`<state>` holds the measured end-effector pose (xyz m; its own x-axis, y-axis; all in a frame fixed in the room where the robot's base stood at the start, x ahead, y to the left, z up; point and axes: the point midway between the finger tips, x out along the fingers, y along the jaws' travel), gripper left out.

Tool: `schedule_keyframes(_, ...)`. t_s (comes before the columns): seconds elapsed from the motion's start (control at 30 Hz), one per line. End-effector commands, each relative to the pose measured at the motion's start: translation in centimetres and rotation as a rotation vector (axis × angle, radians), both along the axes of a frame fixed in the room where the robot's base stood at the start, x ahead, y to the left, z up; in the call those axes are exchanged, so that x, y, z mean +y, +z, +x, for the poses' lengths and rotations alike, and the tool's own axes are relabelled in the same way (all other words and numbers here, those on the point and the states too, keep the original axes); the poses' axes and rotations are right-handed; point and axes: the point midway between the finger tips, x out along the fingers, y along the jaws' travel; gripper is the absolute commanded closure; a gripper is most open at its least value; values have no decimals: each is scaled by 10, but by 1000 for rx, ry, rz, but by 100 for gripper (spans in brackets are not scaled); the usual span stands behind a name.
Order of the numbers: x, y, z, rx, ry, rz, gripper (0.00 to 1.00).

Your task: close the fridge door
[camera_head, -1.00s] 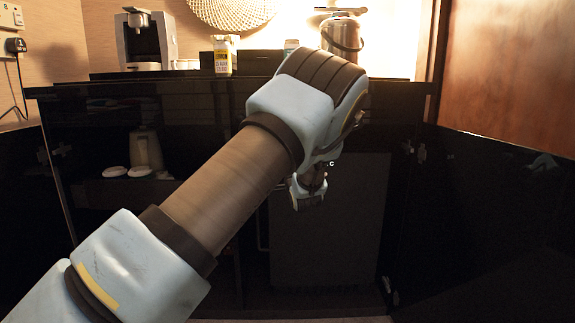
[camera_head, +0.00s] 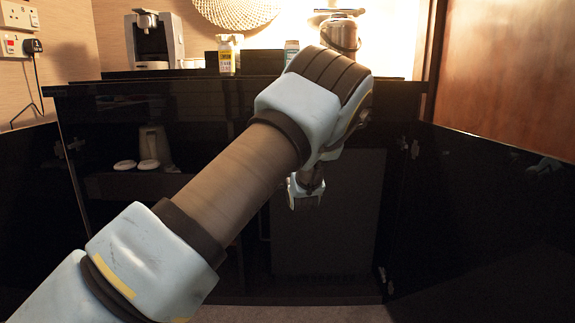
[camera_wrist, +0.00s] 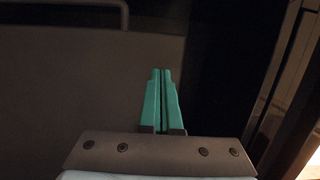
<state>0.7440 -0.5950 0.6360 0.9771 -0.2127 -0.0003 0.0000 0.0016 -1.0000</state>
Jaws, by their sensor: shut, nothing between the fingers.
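The fridge's dark grey panel (camera_head: 325,240) stands in the right part of the black cabinet in the head view. I cannot tell from this view how far its door is open. In the wrist view a flat grey-brown panel (camera_wrist: 70,85) fills the left, with a bar-like handle (camera_wrist: 75,3) at the top edge. My gripper (camera_head: 305,203) hangs in front of the upper part of the grey panel in the head view; my forearm hides part of the cabinet. Its teal fingers (camera_wrist: 161,75) are together and empty in the wrist view. Contact with the panel cannot be told.
A black cabinet door (camera_head: 480,220) stands open at the right, and another dark panel (camera_head: 30,190) is at the left. The counter (camera_head: 130,76) holds a coffee machine (camera_head: 155,40), bottles and a metal urn (camera_head: 340,35). A kettle (camera_head: 153,145) stands on the left shelf.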

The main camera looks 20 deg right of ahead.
Motion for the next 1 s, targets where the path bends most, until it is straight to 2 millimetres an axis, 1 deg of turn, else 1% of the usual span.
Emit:
schedule_keyframes(0.27, 15, 2, -34, 2, 0, 0, 100)
schedule_keyframes(0.5, 31, 1, -69, 3, -1, 2, 100)
schedule_keyframes(0.6, 35, 1, -78, 1, 0, -1, 100)
schedule_keyframes(0.73, 38, 0, -84, 1, 0, -1, 100)
schedule_keyframes(0.87, 41, 0, -83, 8, 3, -5, 100)
schedule_keyframes(0.97, 57, -5, -74, 72, 24, -46, 100)
schedule_keyframes(1.0, 69, -9, -68, 122, 39, -78, 100)
